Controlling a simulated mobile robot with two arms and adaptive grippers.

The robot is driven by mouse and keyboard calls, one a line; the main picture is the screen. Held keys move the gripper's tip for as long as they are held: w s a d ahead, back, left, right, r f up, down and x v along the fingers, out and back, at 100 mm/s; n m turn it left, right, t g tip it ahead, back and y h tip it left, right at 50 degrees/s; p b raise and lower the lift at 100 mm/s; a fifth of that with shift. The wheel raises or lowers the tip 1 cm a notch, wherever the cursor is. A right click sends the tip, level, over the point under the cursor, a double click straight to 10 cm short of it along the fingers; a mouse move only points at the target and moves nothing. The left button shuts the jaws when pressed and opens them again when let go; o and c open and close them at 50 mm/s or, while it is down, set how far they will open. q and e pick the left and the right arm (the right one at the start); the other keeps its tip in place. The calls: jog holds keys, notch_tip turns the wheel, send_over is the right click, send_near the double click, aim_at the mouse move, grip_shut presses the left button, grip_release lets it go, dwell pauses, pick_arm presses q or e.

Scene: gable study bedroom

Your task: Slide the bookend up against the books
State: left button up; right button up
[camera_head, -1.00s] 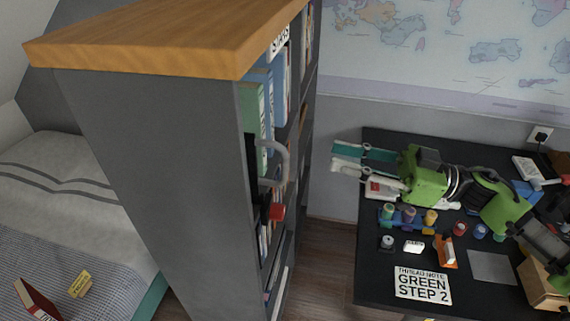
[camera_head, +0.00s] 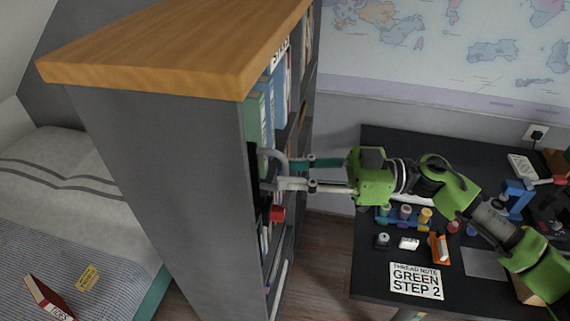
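The books, a green one (camera_head: 255,120) and blue ones beside it (camera_head: 274,105), stand upright on an upper shelf of the grey bookcase (camera_head: 170,180). A black plate with a grey curved handle (camera_head: 270,156), apparently the bookend, is at the near end of that row; the bookcase side hides part of it. My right gripper (camera_head: 278,174) reaches in from the right at the handle. Its teal and pale fingers are spread apart, one toward the far side and one nearer. Whether they touch the handle cannot be told. My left gripper is not in view.
A red object (camera_head: 277,213) sticks out of the shelf below the gripper. The black desk (camera_head: 375,270) at right holds thread spools, a label card (camera_head: 417,281) and small items. Floor (camera_head: 318,240) shows between bookcase and desk. A bed (camera_head: 60,190) is at left.

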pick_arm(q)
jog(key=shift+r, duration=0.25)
pick_arm(e)
jog(key=shift+a, duration=0.8)
grip_shut()
jog(key=shift+w, duration=0.1)
